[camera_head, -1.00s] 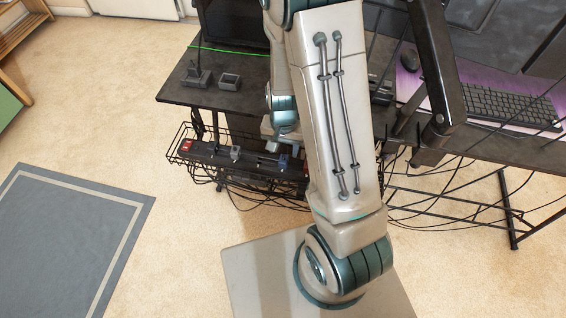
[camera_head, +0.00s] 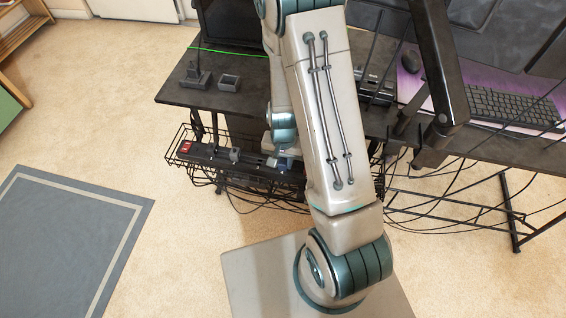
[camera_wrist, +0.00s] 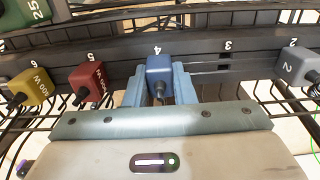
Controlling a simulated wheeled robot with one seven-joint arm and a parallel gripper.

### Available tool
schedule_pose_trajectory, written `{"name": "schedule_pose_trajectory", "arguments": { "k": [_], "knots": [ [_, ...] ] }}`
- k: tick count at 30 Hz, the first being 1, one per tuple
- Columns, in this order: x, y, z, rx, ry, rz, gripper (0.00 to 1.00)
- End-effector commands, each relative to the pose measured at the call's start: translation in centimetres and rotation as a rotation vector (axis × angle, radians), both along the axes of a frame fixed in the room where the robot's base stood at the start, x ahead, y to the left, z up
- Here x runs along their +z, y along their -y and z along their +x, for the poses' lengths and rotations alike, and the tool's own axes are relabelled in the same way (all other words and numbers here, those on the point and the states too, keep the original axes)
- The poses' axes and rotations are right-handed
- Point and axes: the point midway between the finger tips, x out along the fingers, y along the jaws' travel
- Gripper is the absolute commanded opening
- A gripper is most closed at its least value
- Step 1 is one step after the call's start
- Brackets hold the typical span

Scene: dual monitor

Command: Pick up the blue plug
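The blue plug (camera_wrist: 160,72) sits at the slot marked 4 of the black power strip (camera_wrist: 205,65), with a dark cable end on its near side. My gripper (camera_wrist: 160,84) has its two blue-grey fingers on either side of the plug, one left and one right. The fingers look very close to the plug's sides, but I cannot tell whether they press on it. In the head view the power strip (camera_head: 215,153) lies in a wire basket under the desk, and my arm hides part of it.
A red plug (camera_wrist: 87,78) and a yellow plug (camera_wrist: 35,85) stand left of the blue one; a grey-blue plug (camera_wrist: 290,65) is at the right. Basket wires and cables surround the strip. The desk (camera_head: 225,100) overhangs behind.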

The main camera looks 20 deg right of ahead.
Motion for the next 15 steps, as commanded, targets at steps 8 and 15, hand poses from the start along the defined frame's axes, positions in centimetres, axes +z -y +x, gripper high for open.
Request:
{"name": "schedule_pose_trajectory", "arguments": {
  "k": [8, 15],
  "knots": [
    [0.03, 0.02, 0.00, 0.000, 0.000, 0.000, 0.00],
    [0.99, 0.01, 0.04, 0.000, 0.001, -0.001, 0.00]
  ]
}}
